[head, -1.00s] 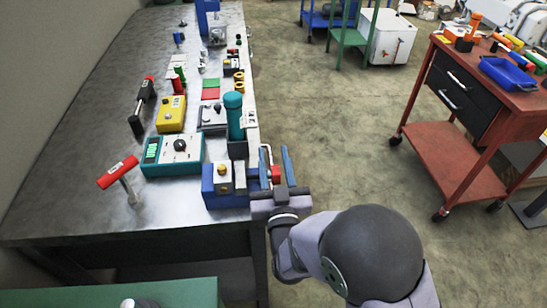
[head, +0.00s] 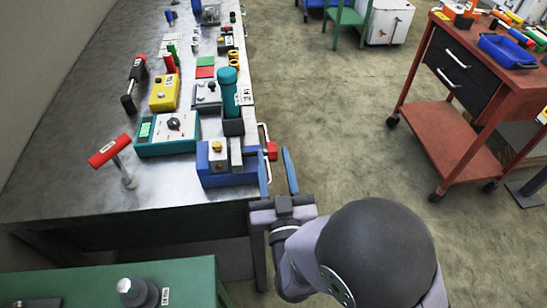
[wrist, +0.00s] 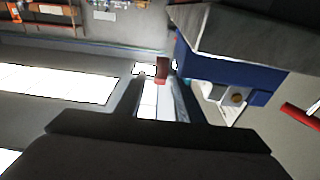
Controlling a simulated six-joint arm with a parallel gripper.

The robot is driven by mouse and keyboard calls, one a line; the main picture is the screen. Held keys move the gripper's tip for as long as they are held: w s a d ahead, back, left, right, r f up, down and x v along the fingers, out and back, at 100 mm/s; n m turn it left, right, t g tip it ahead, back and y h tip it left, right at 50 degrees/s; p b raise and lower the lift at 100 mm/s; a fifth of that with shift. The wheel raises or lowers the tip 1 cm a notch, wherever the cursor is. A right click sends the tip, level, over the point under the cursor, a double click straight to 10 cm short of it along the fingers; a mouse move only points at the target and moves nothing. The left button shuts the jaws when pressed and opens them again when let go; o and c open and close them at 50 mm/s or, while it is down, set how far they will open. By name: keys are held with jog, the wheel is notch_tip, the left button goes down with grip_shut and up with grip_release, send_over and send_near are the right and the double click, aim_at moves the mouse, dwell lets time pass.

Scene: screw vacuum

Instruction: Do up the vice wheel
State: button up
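The blue vice (head: 228,178) stands at the near right edge of the steel bench, with a pale block and brass knob (head: 217,147) at its jaws. A red grip (head: 271,150) on a pale bent bar sticks out from its right side; it looks like the wheel's handle. My gripper (head: 275,154) is open, its two long blue fingers pointing away beyond the bench edge. The red grip shows between or just past the fingertips; I cannot tell contact. The wrist view also shows the red grip (wrist: 161,70) at the fingertips, with the vice (wrist: 225,78) to the right.
A teal meter (head: 168,134), a yellow box (head: 164,93), a teal cylinder (head: 229,92) and a red-handled tool (head: 110,150) stand on the bench. A green table (head: 90,268) is at the lower left. A red cart (head: 462,150) stands right; the floor between is clear.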

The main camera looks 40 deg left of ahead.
jog(key=shift+r, duration=0.1)
jog(key=r+p, duration=0.1)
jog(key=p, duration=0.2)
jog(key=shift+g+h+p, duration=0.3)
jog(key=shift+p, duration=0.1)
jog(key=shift+f+p, duration=0.1)
jog(key=shift+p, duration=0.9)
jog(key=shift+a+f, duration=0.1)
jog(key=shift+f, duration=0.15)
jog(key=p+x, duration=0.1)
jog(key=x, duration=0.6)
jog(key=shift+w+f+p, duration=0.2)
jog(key=shift+p, duration=0.15)
jog(key=shift+a, duration=0.1)
grip_shut()
